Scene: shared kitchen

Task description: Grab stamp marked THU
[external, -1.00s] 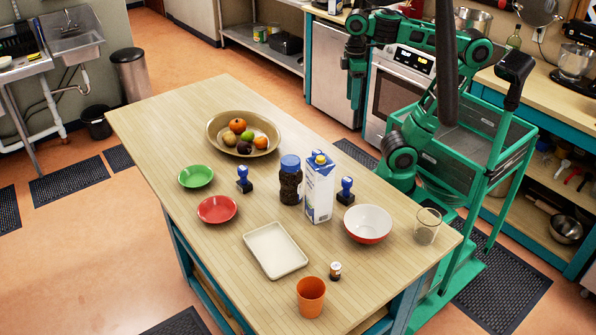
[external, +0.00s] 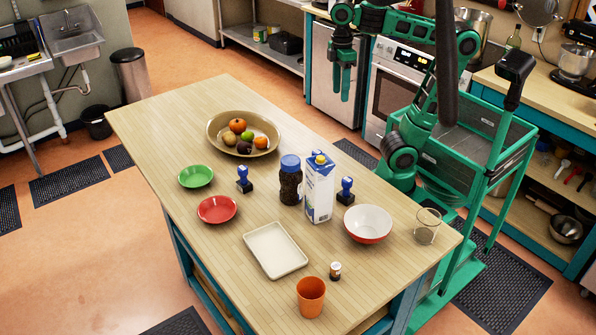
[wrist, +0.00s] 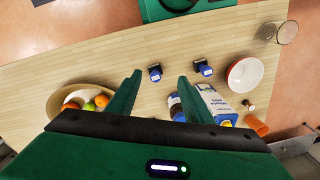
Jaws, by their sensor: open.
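In the external view, one blue-handled stamp (external: 244,181) stands left of the dark jar and another blue-handled stamp (external: 345,191) stands right of the milk carton. The wrist view shows two stamps, a left stamp (wrist: 155,73) and a right stamp (wrist: 203,68), on the table side toward my base. I cannot read any day marking on them. My gripper (external: 341,92) is open and empty, high above the far edge of the table. In the wrist view its fingertips (wrist: 159,77) frame the left stamp from well above, without touching.
The dark jar (external: 290,182) and milk carton (external: 319,190) stand close together among the stamps. The white-and-red bowl (external: 367,224) and glass (external: 427,226) are to the right. The fruit bowl (external: 216,140) is at the back. The table's left end is clear.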

